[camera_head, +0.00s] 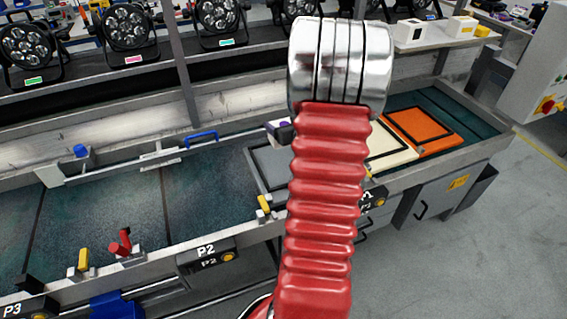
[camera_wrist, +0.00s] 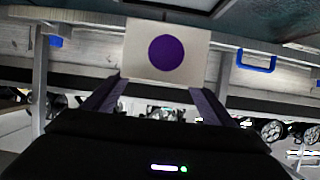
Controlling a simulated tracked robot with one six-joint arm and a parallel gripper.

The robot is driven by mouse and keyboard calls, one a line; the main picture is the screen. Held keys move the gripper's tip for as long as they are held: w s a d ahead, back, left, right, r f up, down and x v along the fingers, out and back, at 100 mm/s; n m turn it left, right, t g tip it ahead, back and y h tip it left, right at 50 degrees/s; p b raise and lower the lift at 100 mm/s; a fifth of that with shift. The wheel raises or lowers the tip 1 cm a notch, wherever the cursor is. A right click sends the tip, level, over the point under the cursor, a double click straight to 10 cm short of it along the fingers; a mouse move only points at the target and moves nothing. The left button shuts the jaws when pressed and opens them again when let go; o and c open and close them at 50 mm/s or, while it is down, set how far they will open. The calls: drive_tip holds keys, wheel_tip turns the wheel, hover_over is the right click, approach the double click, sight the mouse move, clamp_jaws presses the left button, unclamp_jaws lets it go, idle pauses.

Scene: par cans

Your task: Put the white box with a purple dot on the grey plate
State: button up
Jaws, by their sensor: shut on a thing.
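The white box with a purple dot (camera_wrist: 150,65) is between the two purple fingers of my gripper (camera_wrist: 158,84) in the wrist view, its dotted face toward the camera. My gripper is shut on it. In the head view my red and silver arm hides most of the gripper; only a purple finger part and a bit of white box (camera_head: 272,124) show left of the arm. The grey plate (camera_head: 254,171) lies on the bench just below and behind, partly hidden by the arm.
A cream plate (camera_head: 392,152) and an orange plate (camera_head: 420,126) lie right of the arm. A blue handle (camera_head: 201,136) is on the bench's back rail. Yellow and red clamps stand along the front edge. White boxes (camera_head: 409,32) and stage lights stand behind.

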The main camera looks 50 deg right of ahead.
drive_tip(key=shift+f, duration=2.85)
drive_tip(key=shift+f, duration=0.1)
drive_tip(key=shift+f, duration=2)
drive_tip(key=shift+f, duration=0.1)
drive_tip(key=o, duration=1.3)
